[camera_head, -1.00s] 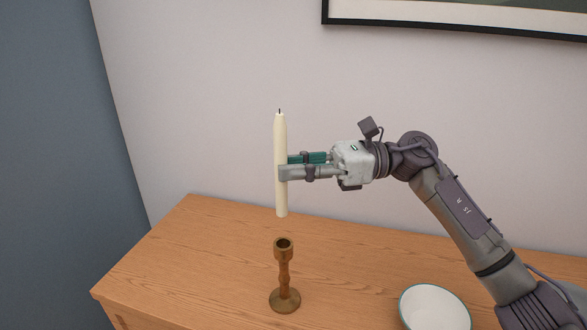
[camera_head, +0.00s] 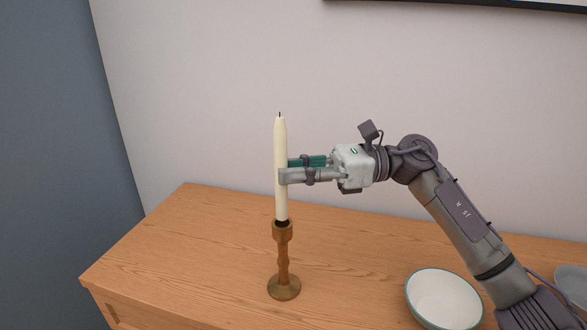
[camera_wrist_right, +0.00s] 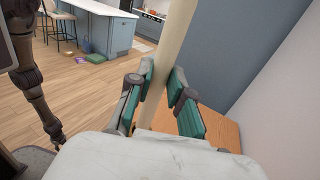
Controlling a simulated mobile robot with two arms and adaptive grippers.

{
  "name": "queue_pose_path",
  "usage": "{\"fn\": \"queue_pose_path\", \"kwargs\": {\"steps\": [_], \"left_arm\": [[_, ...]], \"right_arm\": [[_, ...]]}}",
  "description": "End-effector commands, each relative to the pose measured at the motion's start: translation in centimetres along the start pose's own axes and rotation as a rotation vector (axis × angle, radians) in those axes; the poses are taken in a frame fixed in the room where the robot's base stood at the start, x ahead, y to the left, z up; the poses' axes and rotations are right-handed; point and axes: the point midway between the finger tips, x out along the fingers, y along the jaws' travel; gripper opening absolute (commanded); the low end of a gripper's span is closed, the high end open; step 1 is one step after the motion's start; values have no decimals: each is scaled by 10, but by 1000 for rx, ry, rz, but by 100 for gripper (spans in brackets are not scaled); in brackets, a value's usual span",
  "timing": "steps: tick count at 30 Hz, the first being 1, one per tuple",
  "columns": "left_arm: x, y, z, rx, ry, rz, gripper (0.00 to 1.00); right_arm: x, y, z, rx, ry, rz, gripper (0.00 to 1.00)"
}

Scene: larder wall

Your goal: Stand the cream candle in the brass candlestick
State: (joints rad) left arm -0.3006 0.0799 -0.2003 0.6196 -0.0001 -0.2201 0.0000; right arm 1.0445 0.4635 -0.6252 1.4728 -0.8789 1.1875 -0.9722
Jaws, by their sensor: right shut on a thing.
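The cream candle (camera_head: 281,140) is upright in the head view, wick at the top. My right gripper (camera_head: 284,170) is shut on it near its middle, coming in from the right. The candle also shows between the fingers in the right wrist view (camera_wrist_right: 172,50). The brass candlestick (camera_head: 283,262) stands upright on the wooden top. The candle's lower end is right over its cup, and a dark part of the cup's mouth shows just below the end. I cannot tell whether the end is inside the rim. My left gripper is not in view.
A white bowl with a teal rim (camera_head: 445,299) stands on the wooden sideboard (camera_head: 215,235) to the right, below my right arm. A greyish dish (camera_head: 572,283) shows at the right edge. The top left of the candlestick is clear.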

Motion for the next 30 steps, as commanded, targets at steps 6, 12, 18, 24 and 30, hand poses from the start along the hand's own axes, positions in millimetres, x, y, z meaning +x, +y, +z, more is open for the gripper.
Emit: {"fn": "queue_pose_path", "kwargs": {"steps": [6, 12, 18, 24, 30], "left_arm": [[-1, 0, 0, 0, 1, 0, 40], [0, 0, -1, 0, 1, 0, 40], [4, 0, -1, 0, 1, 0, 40], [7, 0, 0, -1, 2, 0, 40], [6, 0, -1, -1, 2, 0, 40]], "right_arm": [[0, 0, 1, 0, -1, 0, 0], [0, 0, 0, 0, -1, 0, 0], [0, 0, -1, 0, -1, 0, 0], [0, 0, 0, 0, 0, 0, 0], [0, 0, 1, 0, -1, 0, 0]]}}
